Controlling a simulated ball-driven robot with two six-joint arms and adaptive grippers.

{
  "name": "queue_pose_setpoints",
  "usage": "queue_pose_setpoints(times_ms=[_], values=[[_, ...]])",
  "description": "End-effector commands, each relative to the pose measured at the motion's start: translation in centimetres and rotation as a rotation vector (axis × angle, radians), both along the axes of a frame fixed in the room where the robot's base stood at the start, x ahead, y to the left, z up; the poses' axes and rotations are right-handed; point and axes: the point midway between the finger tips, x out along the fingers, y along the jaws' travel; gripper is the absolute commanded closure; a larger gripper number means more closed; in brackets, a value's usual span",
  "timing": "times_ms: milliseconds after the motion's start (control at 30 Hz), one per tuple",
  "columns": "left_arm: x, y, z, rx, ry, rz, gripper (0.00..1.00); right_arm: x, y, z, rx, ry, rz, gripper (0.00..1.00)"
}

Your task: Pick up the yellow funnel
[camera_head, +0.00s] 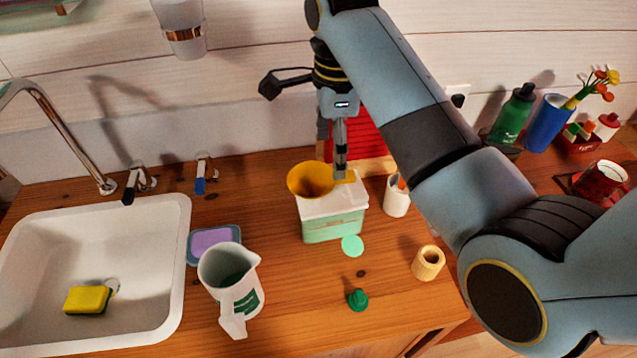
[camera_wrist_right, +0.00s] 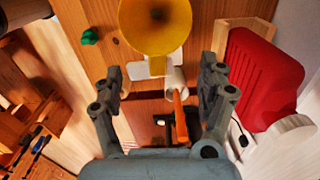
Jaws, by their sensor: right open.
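The yellow funnel (camera_head: 311,180) sits mouth up at the top of a white and mint-green box (camera_head: 334,220) on the wooden counter. In the right wrist view the yellow funnel (camera_wrist_right: 156,25) is at the top, beyond the fingertips. My right gripper (camera_head: 341,165) points down just right of the funnel's mouth, close to it. Its jaws (camera_wrist_right: 163,78) are spread and hold nothing. I cannot tell whether a finger touches the funnel or box. The funnel's lower part is hidden. My left gripper is not in view.
A white pitcher (camera_head: 233,285), a purple-topped container (camera_head: 213,240) and a sink (camera_head: 60,225) are to the left. A green cap (camera_head: 358,299) lies in front.

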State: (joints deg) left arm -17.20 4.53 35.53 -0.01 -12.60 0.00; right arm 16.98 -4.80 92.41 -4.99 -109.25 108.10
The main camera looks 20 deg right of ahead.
Motion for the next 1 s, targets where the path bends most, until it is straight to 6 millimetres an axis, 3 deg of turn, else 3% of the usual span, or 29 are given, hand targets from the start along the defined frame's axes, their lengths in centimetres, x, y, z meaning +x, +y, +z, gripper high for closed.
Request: queue_pose_setpoints(times_ms=[167,500,800,1000], values=[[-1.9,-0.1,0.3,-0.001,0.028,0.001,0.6,0.0,-0.1,-1.4,0.0,-0.002,0.001,0.25],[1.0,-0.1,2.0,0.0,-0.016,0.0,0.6,-1.0,-0.8,-5.9,0.0,-0.003,0.002,0.25],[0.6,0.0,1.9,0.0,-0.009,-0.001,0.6,-1.0,-0.8,-6.6,0.0,-0.005,0.002,0.25],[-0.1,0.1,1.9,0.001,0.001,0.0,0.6,-1.0,-0.8,-6.6,0.0,-0.005,0.003,0.51]])
